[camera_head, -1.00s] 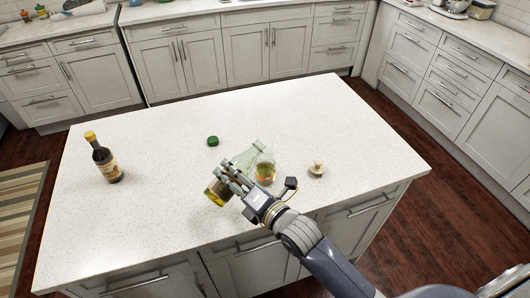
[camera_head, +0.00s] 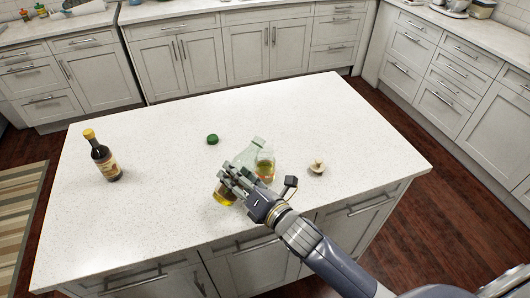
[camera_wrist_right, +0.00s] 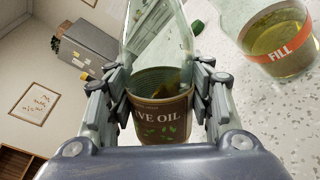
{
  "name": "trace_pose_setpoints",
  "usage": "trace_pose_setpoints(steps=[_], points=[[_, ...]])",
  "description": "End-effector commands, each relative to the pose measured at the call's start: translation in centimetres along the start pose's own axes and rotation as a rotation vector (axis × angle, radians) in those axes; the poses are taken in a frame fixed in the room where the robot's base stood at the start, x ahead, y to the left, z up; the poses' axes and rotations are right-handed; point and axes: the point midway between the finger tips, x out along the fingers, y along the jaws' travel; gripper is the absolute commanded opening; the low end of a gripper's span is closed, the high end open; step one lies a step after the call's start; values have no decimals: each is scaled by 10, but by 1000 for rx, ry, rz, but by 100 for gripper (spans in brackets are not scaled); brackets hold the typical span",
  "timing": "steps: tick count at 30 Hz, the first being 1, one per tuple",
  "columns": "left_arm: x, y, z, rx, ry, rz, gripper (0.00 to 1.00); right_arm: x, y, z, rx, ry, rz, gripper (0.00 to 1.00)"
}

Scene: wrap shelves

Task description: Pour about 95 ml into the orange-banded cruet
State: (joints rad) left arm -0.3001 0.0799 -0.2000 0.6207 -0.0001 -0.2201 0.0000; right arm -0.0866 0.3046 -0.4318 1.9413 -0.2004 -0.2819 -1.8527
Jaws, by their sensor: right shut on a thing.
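My right gripper (camera_head: 236,184) is shut on the olive oil bottle (camera_head: 226,196), clear greenish glass with a brown label, and holds it tilted, with its upper end towards the right. The bottle also shows between the fingers in the right wrist view (camera_wrist_right: 160,117). The clear glass cruet (camera_head: 265,169) stands upright on the counter just right of the bottle and holds yellow liquid. Its orange band marked FILL shows in the right wrist view (camera_wrist_right: 280,50), with liquid close to the band. The bottle's mouth and any stream are not clear. My left gripper is out of view.
A green cap (camera_head: 212,139) lies on the white island counter (camera_head: 330,110). A pale stopper-like piece (camera_head: 317,168) lies right of the cruet. A dark bottle with a yellow cap (camera_head: 105,160) stands at the left. The back of the counter is clear.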

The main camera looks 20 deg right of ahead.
Motion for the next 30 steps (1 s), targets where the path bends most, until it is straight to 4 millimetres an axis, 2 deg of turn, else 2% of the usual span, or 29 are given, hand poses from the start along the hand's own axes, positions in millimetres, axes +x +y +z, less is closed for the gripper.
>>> trace_pose_setpoints(steps=[2, 7, 24, 30], points=[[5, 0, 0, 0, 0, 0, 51, 1, -6, 0, -64, -10, 4, 8], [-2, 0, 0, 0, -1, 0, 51, 1, -4, 10, -202, -29, 3, 8], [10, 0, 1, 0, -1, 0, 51, 1, -6, 9, -668, -91, 3, 8], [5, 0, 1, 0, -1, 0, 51, 1, 0, 17, -795, -109, 2, 8]])
